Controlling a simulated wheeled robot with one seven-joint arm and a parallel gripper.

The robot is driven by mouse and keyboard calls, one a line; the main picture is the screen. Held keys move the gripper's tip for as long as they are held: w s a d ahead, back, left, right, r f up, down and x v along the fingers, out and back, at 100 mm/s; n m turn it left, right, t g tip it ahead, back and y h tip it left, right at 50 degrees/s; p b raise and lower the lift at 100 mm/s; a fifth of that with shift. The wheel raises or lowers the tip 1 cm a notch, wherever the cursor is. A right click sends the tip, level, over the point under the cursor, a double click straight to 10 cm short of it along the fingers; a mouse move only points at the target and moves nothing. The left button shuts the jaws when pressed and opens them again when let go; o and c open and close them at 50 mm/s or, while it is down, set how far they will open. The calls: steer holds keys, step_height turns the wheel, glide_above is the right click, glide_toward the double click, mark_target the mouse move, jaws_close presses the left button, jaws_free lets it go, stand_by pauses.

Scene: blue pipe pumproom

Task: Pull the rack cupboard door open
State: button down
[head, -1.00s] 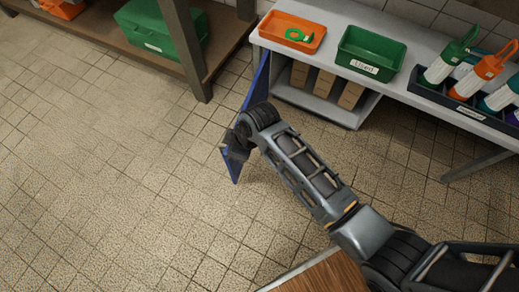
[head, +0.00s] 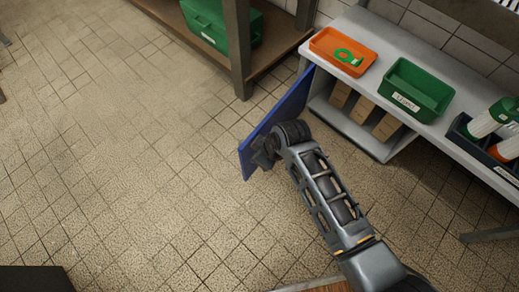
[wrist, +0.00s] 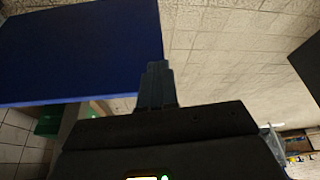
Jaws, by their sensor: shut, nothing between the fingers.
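The blue rack cupboard door (head: 277,118) stands swung out from the left end of the white rack (head: 372,137), well open, with its shelf of brown boxes exposed. My gripper (head: 264,157) is at the outer part of the door on its inner side, partly hidden by my own wrist. In the wrist view the blue door (wrist: 75,50) fills the upper left, and the fingers of my gripper (wrist: 157,82) are together with nothing between them, beside the door's edge. I cannot tell whether they touch the door. The door's handle is not visible.
On the rack top are an orange tray (head: 322,45) with a green item, a green bin (head: 397,88) and a dark caddy (head: 462,137) with bottles. A wooden shelf post (head: 237,50) stands behind the door. Floor to the left is clear.

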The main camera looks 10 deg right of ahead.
steer(key=p+v, duration=0.3)
steer(key=v, duration=0.7)
steer(key=shift+a, duration=0.2)
steer(key=shift+s, duration=0.15)
steer(key=s+d+r+m+t+h, duration=0.1)
steer(key=s+d+r+m+t, duration=0.2)
steer(key=s, duration=0.4)
steer(key=s+d+r+m+t, duration=0.2)
steer(key=s+d, duration=0.2)
steer(key=s, duration=0.3)
steer(key=s+d+r+m+t+h, duration=0.1)
steer(key=s+d+r+m+t, duration=0.2)
steer(key=s, duration=0.5)
steer(key=s+d+r+m+t+h, duration=0.15)
steer(key=s+r, duration=0.25)
steer(key=r, duration=0.4)
steer(key=s+d+r+m+t, duration=0.1)
steer(key=s+d+r+t, duration=0.2)
steer(key=r, duration=0.6)
step_height(320, 180, up, 16)
steer(key=s+a+p, duration=0.1)
steer(key=p, duration=1.5)
steer(key=shift+a+r, duration=0.15)
steer(key=shift+a, duration=0.1)
